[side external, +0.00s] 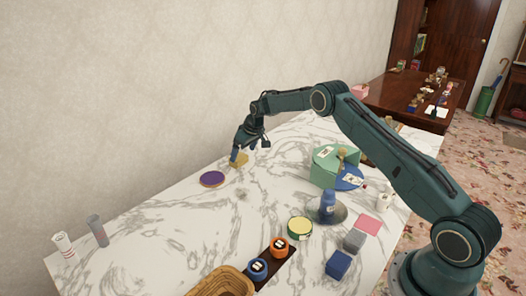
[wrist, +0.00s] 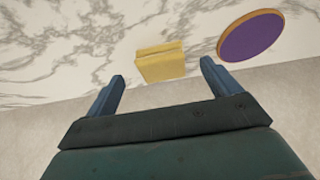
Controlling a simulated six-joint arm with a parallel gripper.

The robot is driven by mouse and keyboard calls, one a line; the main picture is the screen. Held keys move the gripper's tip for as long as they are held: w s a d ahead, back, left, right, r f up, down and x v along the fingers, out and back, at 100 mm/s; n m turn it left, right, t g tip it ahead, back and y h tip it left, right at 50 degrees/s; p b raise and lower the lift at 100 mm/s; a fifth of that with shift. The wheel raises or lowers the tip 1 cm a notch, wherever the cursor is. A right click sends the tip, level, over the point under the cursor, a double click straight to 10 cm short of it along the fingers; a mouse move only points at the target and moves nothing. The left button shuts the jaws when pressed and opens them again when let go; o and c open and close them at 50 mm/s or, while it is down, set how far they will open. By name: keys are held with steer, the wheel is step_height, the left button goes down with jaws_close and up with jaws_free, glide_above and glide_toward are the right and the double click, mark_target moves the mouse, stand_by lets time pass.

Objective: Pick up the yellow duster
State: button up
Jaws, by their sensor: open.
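The yellow duster (side external: 239,160) is a small block-shaped yellow piece on the white marble table, near the wall edge. In the wrist view the yellow duster (wrist: 161,62) lies ahead of my gripper, roughly between the lines of its two fingers. My gripper (side external: 243,152) is at the duster in the side view, with one finger in front of part of it. In the wrist view my gripper (wrist: 162,75) is open, with blue fingers wide apart and nothing held. I cannot tell exactly how high the fingers are above the table.
A purple round disc (side external: 212,179) lies close beside the duster. The wall (side external: 130,90) is close behind.

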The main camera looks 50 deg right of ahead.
mark_target(241, 157)
steer(key=shift+x, duration=1.7)
steer(key=c, duration=1.1)
steer(key=shift+o, duration=0.2)
steer(key=shift+r, duration=0.15)
step_height(241, 157, up, 20)
